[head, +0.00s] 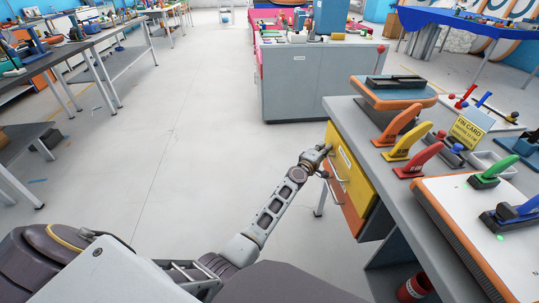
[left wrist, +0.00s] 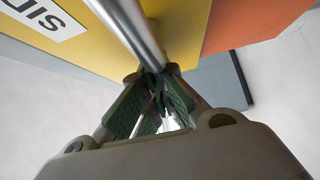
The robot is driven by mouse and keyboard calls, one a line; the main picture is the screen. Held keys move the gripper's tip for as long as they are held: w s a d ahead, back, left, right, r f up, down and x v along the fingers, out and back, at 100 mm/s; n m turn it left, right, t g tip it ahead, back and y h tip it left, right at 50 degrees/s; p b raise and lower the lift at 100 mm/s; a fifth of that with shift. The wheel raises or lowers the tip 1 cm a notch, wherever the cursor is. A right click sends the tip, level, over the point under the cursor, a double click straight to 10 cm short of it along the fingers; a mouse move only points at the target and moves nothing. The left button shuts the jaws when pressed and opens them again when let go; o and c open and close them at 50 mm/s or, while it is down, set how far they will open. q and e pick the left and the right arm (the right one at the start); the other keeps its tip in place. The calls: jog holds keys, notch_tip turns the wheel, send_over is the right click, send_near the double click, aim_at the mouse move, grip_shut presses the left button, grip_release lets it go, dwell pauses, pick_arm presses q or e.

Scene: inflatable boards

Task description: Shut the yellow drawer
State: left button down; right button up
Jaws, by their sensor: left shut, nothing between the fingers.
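The yellow drawer (head: 349,170) is at the near left side of the grey workbench, with a metal bar handle and a white label. How far it stands out from the bench is hard to tell. My left gripper (head: 320,155) is at the drawer's front, by the handle. In the left wrist view, its green-padded fingers (left wrist: 152,78) are shut and empty, with tips close to the metal handle (left wrist: 128,30). The yellow front (left wrist: 90,55) fills the upper left there. Contact is not clear. My right gripper is not in view.
An orange drawer (head: 349,212) sits below the yellow one. The workbench top (head: 385,175) carries orange, yellow and red levers and a card sign (head: 466,131). A grey cabinet (head: 318,85) stands farther back. The floor (head: 200,130) to the left is clear.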

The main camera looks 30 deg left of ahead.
pick_arm(q)
jog(key=shift+w+d+r, duration=0.15)
jog(key=shift+w+d, duration=0.35)
jog(key=shift+d, duration=0.35)
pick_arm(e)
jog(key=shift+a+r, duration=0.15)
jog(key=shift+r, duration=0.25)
